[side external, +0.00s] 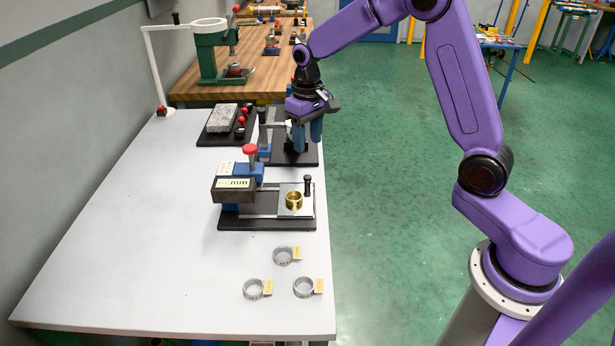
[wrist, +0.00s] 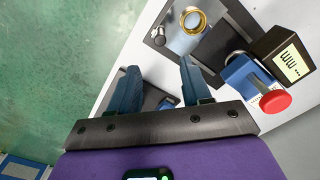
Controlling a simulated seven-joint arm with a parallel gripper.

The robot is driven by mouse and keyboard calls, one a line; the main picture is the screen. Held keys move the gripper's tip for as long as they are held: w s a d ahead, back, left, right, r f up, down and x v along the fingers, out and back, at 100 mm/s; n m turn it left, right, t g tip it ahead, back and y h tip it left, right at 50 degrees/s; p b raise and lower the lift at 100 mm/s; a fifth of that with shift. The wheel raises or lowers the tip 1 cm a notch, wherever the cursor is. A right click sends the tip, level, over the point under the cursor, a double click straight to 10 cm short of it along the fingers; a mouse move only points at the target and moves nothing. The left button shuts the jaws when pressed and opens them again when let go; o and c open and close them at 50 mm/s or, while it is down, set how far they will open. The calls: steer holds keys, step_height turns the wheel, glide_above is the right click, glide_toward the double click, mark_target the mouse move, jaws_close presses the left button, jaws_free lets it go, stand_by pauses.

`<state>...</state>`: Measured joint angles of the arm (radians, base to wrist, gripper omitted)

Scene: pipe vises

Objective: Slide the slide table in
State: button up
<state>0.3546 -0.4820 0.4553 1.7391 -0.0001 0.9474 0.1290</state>
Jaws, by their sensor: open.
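The slide table (side external: 285,207) is a pale metal plate at the right end of its dark base (side external: 262,224), out from under the measuring head (side external: 232,190). A brass ring (side external: 293,200) sits on it, with an upright black knob (side external: 308,186) at its outer corner. In the wrist view the slide table (wrist: 180,43), brass ring (wrist: 193,21) and black knob (wrist: 160,38) show at the top. My gripper (side external: 307,143), with blue fingers, is behind this device, above another dark base. It is open and empty, apart from the knob, and its fingers (wrist: 159,75) point toward the device.
The head has a display and a red button (side external: 250,150). Three grey rings (side external: 285,255) with tags lie on the white table (side external: 140,250) in front. A grey block (side external: 221,118) on a black tray lies behind. The table's left part is clear.

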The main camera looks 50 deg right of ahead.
mark_target(307, 176)
step_height(307, 176, down, 12)
steer(key=shift+f, duration=0.1)
stand_by(0.5)
jaws_close()
